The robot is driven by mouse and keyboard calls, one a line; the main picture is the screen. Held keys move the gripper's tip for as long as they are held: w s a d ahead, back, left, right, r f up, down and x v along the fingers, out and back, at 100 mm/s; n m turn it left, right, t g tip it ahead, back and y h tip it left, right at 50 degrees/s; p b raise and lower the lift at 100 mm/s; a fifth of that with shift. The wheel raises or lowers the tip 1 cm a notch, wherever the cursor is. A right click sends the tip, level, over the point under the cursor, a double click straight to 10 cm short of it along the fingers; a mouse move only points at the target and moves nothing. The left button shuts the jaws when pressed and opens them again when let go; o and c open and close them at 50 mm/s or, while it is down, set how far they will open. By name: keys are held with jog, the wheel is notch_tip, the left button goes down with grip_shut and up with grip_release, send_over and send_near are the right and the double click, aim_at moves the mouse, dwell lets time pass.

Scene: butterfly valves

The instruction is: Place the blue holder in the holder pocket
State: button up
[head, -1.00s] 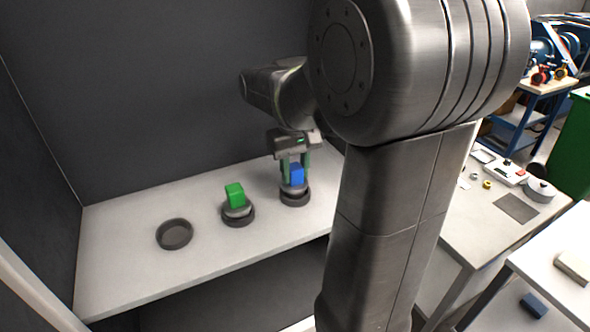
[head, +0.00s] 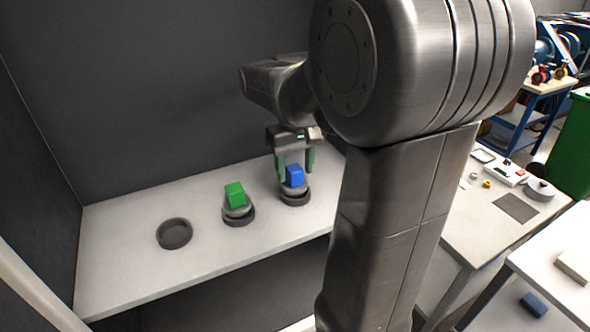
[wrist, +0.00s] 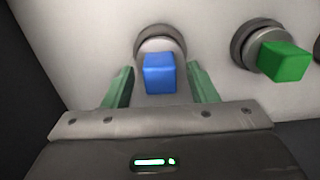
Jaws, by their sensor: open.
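The blue holder (head: 294,176) has a blue block on top of a grey round base. It sits in a dark round pocket (head: 295,200) at the right of the white shelf. My gripper (head: 296,170) is open, with its green fingers apart around and just above the blue block. In the wrist view the blue holder (wrist: 160,73) is between the open fingers (wrist: 160,88), with a gap on each side. Whether the base is fully seated is hard to tell.
A green holder (head: 235,195) sits in the middle pocket (head: 239,219). An empty dark round pocket (head: 174,233) is at the left of the white shelf (head: 120,260). A dark wall stands behind. A side table (head: 480,222) with small items is at the right.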

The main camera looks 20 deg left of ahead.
notch_tip(320, 180, up, 11)
dwell(0.3)
jog(key=shift+d, duration=0.1)
